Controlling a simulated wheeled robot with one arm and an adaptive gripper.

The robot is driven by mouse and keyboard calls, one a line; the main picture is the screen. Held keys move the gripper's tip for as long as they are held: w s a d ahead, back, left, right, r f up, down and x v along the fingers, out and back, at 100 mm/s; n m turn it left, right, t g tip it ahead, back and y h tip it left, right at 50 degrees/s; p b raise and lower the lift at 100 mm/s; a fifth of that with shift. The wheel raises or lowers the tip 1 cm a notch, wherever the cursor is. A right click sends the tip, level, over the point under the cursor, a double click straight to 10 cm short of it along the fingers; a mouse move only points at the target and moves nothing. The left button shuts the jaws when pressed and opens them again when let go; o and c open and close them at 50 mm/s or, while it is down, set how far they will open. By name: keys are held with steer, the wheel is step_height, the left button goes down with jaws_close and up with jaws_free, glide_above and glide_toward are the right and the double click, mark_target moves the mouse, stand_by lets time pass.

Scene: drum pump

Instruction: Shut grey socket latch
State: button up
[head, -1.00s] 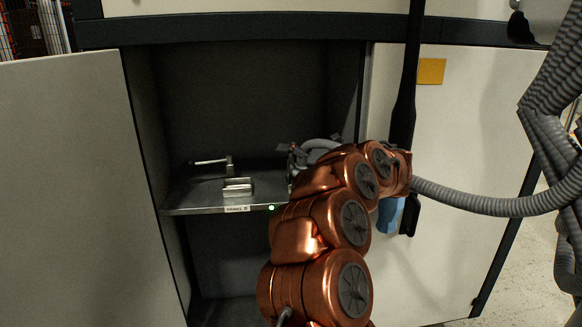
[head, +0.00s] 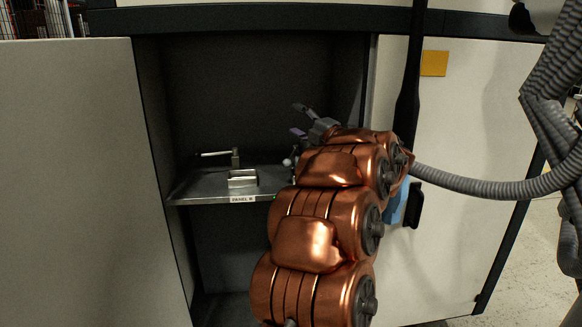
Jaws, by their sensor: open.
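A small metal socket block (head: 242,178) sits on the shelf inside the open cabinet. Behind it, a thin grey lever (head: 215,154) points left from a short upright post. I cannot tell for certain which part is the grey socket latch, or whether it is shut. My gripper (head: 301,120) is at the right of the shelf, above its level, with its fingers pointing up and left. It is open and apart from the block and lever. My copper arm hides much of the gripper and the shelf's right end.
The metal shelf (head: 190,198) has a label on its front edge. A small round-headed part (head: 288,162) shows beside my arm. An open door panel (head: 70,180) stands left. A grey hose (head: 490,208) hangs right. The space above the shelf's left part is clear.

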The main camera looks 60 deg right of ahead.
mark_target(289, 159)
steer(key=s+a+f+m+t+h+b, duration=0.1)
steer(key=s+a+f+m+b, duration=0.2)
steer(key=f+m, duration=0.45)
steer(key=s+a+f+m+t+h+b, duration=0.15)
steer(key=f+m+b, duration=0.25)
steer(key=f+m, duration=0.4)
steer(key=shift+m+g+y, duration=0.25)
steer(key=shift+m, duration=0.1)
steer(key=shift+a+r+b+x, duration=0.15)
steer(key=shift+b+x, duration=0.15)
steer(key=shift+x, duration=0.75)
steer(key=shift+a+r+b+x, duration=0.15)
steer(key=shift+b+x, duration=0.1)
steer(key=shift+x, duration=0.8)
steer(key=shift+a+r+b+x, duration=0.15)
steer(key=shift+b+x, duration=0.15)
steer(key=shift+x, duration=1.5)
jaws_close()
